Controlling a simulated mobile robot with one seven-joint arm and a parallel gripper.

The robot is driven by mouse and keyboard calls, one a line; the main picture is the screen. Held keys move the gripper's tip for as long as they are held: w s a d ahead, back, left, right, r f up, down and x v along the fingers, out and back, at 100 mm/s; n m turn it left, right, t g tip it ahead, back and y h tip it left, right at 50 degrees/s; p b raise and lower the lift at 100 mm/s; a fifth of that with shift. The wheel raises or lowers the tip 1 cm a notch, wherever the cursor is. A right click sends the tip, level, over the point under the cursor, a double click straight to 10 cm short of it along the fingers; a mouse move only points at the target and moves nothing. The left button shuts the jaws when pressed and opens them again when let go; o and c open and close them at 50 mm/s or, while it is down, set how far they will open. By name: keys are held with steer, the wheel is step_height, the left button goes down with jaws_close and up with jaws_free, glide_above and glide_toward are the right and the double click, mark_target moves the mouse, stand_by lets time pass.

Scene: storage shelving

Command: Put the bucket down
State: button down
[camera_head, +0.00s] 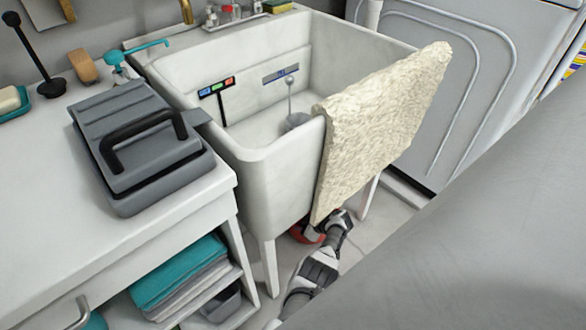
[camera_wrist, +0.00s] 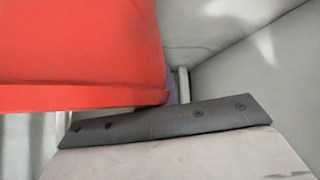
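The bucket is red (camera_wrist: 80,50) and fills the upper left of the wrist view, very close to the camera, with its rim edge running across. In the head view only a small red patch (camera_head: 306,234) shows low under the sink, beside my grey and white arm; this appears to be the bucket. The rest of it is hidden by the sink and towel. A dark bar with screws crosses the lower wrist view below the bucket.
A white utility sink (camera_head: 275,160) on legs stands over my arm, with a cream towel (camera_head: 385,125) over its edge. A counter with a grey case (camera_head: 135,145) is at left, with teal towels (camera_head: 180,272) on the shelf below. A grey appliance (camera_head: 470,70) stands behind.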

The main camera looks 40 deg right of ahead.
steer(key=shift+f, duration=0.2)
steer(key=c, duration=2.1)
jaws_free()
steer(key=shift+f, duration=0.1)
steer(key=o, duration=0.4)
